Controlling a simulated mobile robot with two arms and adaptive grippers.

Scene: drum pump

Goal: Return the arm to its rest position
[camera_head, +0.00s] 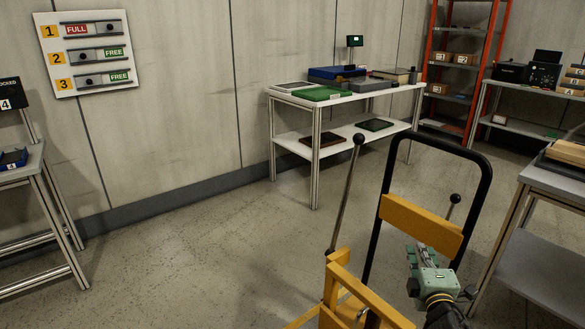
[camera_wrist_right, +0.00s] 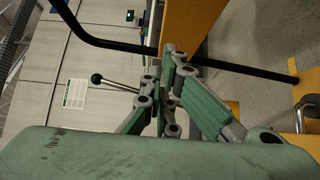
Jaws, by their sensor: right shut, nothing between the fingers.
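My right gripper (camera_head: 421,252) is at the lower right of the head view, in front of the yellow crossbar (camera_head: 420,225) of a cart with a black tube handle (camera_head: 440,140). In the right wrist view the green fingers of my right gripper (camera_wrist_right: 168,62) are together, with nothing seen between them. The yellow crossbar (camera_wrist_right: 185,20) and the black handle tube (camera_wrist_right: 105,43) lie beyond the fingertips there. Whether the gripper touches the cart cannot be told. My left gripper is not in view.
A lever with a black knob (camera_head: 346,190) rises left of the handle. A white bench (camera_head: 345,100) with trays stands at the back. A grey table (camera_head: 550,183) is close on the right, another (camera_head: 35,165) at the left. The floor (camera_head: 190,260) between is clear.

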